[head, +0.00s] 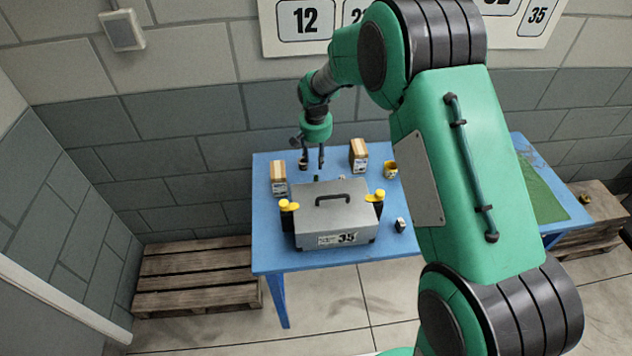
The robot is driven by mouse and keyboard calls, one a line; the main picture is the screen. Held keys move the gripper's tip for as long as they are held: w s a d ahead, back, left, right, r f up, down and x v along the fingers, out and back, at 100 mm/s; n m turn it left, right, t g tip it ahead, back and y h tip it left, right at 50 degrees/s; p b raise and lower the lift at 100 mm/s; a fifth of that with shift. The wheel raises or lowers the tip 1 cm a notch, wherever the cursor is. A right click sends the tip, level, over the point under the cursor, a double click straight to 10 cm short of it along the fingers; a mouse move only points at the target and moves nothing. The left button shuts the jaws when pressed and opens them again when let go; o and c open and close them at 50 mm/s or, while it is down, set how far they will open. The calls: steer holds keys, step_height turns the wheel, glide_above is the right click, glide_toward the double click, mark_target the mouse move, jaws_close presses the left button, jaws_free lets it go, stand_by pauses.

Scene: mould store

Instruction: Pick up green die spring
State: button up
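My gripper (312,164) hangs over the back of the blue table, pointing down, with its two fingers apart and nothing visible between them. A very small dark greenish thing (316,178) shows just below the fingertips, behind the grey case; it may be the green die spring, but it is too small to tell. The case partly blocks the view of that area. I cannot tell the height of the fingertips above the table.
The grey case (335,222) with a handle and yellow-topped items at its sides stands at the front of the blue table (272,258). A green mat (540,190) lies right.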

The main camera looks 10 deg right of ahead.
mark_target(316, 176)
steer(key=f, duration=0.5)
steer(key=w+f+b, duration=0.1)
steer(key=f, duration=0.1)
steer(key=shift+f, duration=0.3)
steer(key=shift+w+d+f+b, duration=0.1)
steer(key=shift+f+b, duration=0.2)
steer(key=shift+f, duration=0.55)
steer(key=shift+w+a+f+b, duration=0.1)
steer(key=shift+f+b, duration=0.15)
steer(key=shift+f, duration=0.65)
steer(key=shift+w+d+f+b, duration=0.1)
steer(key=shift+f+b, duration=0.2)
steer(key=shift+f, duration=0.55)
steer(key=shift+c, duration=0.3)
jaws_close()
